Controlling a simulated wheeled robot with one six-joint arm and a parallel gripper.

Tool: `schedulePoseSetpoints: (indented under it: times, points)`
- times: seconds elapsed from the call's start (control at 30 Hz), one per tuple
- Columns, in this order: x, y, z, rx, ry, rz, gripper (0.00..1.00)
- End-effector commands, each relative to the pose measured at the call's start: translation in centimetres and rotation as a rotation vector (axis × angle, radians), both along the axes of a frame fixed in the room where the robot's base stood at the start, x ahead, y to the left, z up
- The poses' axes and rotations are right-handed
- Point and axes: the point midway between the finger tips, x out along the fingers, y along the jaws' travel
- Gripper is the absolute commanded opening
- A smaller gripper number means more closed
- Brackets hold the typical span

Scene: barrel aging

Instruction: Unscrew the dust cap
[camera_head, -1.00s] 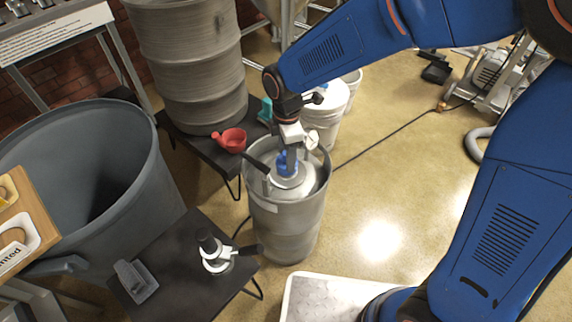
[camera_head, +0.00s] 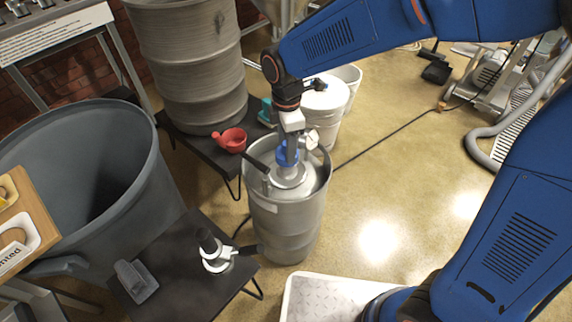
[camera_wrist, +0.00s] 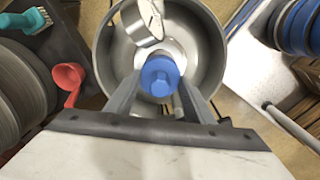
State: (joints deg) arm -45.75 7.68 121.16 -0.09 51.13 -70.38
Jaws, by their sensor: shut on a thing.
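The blue dust cap (camera_head: 287,154) is between the fingers of my gripper (camera_head: 290,148), above the top of a steel keg (camera_head: 290,225). A round fitting with a pale dial face (camera_wrist: 144,20) stands beside the cap. The head view does not show clearly whether the cap still touches the fitting below it.
A black low table (camera_head: 180,262) holds a black-and-white coupler (camera_head: 216,252) and a grey block (camera_head: 136,281). A red scoop (camera_head: 232,139) lies on a dark stand by a large barrel (camera_head: 190,65). White buckets (camera_head: 325,105) stand behind the keg.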

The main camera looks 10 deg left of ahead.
Motion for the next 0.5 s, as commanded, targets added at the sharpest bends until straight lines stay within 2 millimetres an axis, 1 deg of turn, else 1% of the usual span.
schedulePoseSetpoints:
  times: [0.5]
  points:
    - [0.0, 0.0, 2.1, 0.000, -0.001, 0.000, 0.09]
